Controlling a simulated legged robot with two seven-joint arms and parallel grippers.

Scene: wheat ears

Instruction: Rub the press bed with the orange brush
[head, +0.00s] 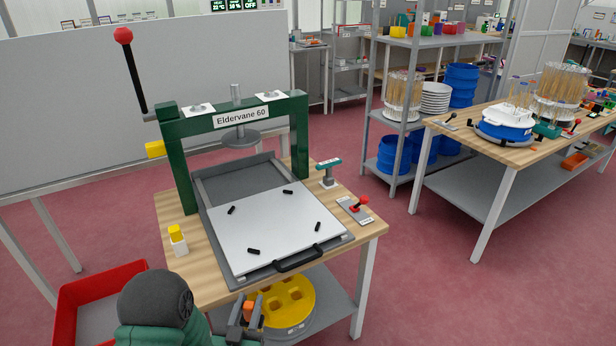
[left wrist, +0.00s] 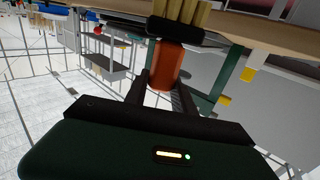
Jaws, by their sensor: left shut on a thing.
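The press (head: 238,118) has a green frame labelled "Eldervane 60" and stands on a wooden-topped table. Its grey bed (head: 238,180) runs under the frame; a pale plate (head: 275,228) with several short black handles covers the front part. My left gripper (head: 247,312) is low at the table's front edge, below and in front of the bed. It is shut on the orange brush (head: 249,307). The left wrist view shows the brush's orange handle (left wrist: 168,66) between the fingers, with a black head and yellowish bristles beyond. My right gripper is out of view.
A black bar handle (head: 299,259) sticks out at the bed's front. A yellow-topped block (head: 177,239) stands left of the bed; a red-knobbed lever (head: 357,206) and small stand (head: 328,173) are on its right. A yellow round container (head: 288,300) sits below. A red bin (head: 75,290) is at left.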

